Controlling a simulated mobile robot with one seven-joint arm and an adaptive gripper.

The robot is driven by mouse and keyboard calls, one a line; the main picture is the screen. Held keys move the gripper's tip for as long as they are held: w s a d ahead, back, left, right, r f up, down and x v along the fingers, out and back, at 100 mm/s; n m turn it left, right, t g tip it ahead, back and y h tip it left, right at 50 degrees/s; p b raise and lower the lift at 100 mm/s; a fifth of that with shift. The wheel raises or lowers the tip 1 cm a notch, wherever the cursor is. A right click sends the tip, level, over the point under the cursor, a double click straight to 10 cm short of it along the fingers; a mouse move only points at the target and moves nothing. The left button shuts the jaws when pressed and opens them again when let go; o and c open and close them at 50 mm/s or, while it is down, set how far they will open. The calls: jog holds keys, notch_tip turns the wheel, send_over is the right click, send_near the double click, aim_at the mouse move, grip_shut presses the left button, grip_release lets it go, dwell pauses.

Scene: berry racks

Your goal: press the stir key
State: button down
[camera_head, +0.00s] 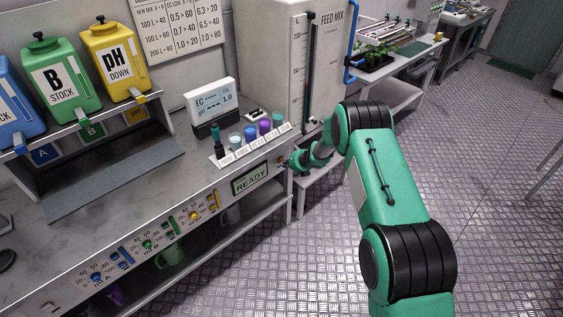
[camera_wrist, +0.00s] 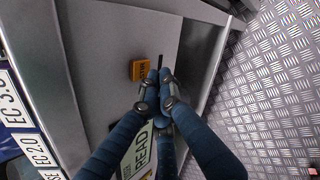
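An orange key (camera_wrist: 139,69) with dark lettering sits on the grey bench front in the wrist view; I cannot read the lettering surely. My gripper (camera_wrist: 158,78) shows there with its dark blue fingers brought together and nothing visible between them. The fingertips are just right of and below the key in the picture; whether they touch the panel I cannot tell. In the head view my gripper (camera_head: 284,164) is at the right end of the bench front, small and partly blended with the bench edge.
The READY display (camera_head: 252,180) is on the bench front beside my gripper. A labelled rack of coloured cups (camera_head: 250,143) and an EC meter (camera_head: 211,105) stand above on the bench. The FEED MIX tank (camera_head: 275,55) is behind. Open floor lies to the right.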

jog(key=shift+w+a, duration=0.6)
dwell(1.4)
jog(key=shift+s+d, duration=0.1)
dwell(0.3)
jog(key=shift+s+d+b, duration=0.35)
jog(key=shift+s+d, duration=0.15)
jog(key=shift+s, duration=0.05)
dwell(0.3)
jog(key=s+d+b, duration=0.2)
jog(key=s+d, duration=0.1)
jog(key=shift+s+d+b, duration=0.25)
jog(key=shift+b, duration=0.05)
dwell(0.3)
dwell(0.7)
